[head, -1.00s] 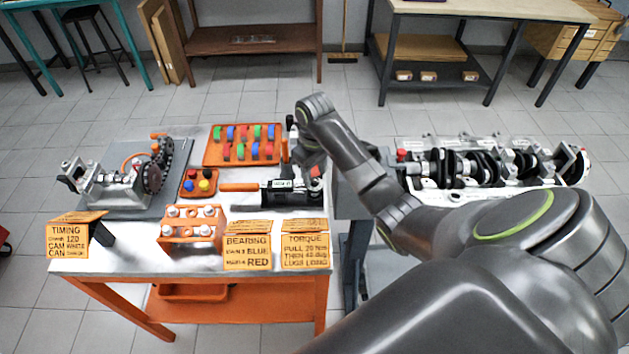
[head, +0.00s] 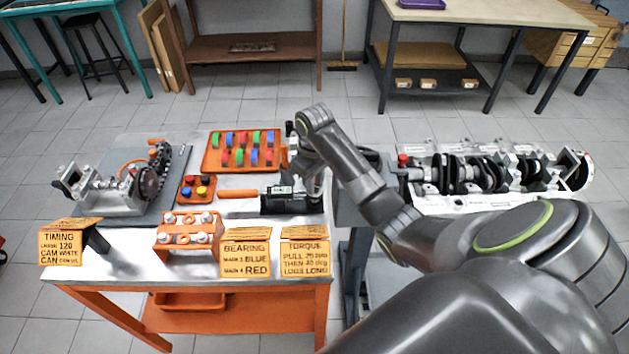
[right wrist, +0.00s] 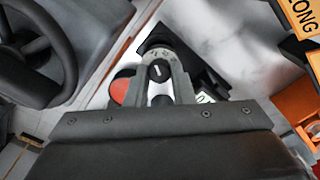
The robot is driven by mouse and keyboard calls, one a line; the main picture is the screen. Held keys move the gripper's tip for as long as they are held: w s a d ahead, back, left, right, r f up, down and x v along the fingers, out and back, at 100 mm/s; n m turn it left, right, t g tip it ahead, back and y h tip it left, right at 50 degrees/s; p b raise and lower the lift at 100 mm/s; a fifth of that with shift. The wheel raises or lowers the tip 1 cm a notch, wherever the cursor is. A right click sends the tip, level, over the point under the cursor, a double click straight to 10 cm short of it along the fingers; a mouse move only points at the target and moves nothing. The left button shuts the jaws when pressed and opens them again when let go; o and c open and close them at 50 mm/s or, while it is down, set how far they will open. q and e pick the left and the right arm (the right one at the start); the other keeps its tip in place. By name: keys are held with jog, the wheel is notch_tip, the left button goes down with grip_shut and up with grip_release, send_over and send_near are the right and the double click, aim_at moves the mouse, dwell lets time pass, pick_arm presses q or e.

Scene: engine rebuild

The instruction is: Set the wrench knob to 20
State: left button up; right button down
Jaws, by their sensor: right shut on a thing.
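The torque wrench lies on the orange-framed table, its orange handle (head: 238,194) pointing left and its black body (head: 284,203) with a small display toward the right edge. My right gripper (head: 314,192) is over the right end of the wrench. In the right wrist view the knob (right wrist: 158,72) is dark with a white pointer mark and sits between the two grey fingers of my right gripper (right wrist: 160,80), which are shut on it. Marks around the knob are too small to read. A display edge (right wrist: 205,98) is mostly hidden. My left gripper is not in view.
A torque card (head: 305,257) and a bearing card (head: 246,258) stand at the table's front. An orange tray (head: 210,165) of coloured pieces lies behind the wrench. A red round part (right wrist: 120,90) sits beside the fingers. An engine block (head: 470,200) stands to the right.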

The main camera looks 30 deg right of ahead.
jog(key=shift+r+p, duration=0.15)
jog(key=shift+p, duration=0.4)
jog(key=m+p, duration=0.5)
jog(key=p, duration=0.2)
jog(key=shift+r+p, duration=0.15)
jog(key=shift+p, duration=0.25)
jog(key=shift+f+m+p, duration=0.25)
jog(key=shift+m+p, duration=1.15)
jog(key=c, duration=1.2)
grip_release()
jog(key=shift+c, duration=0.2)
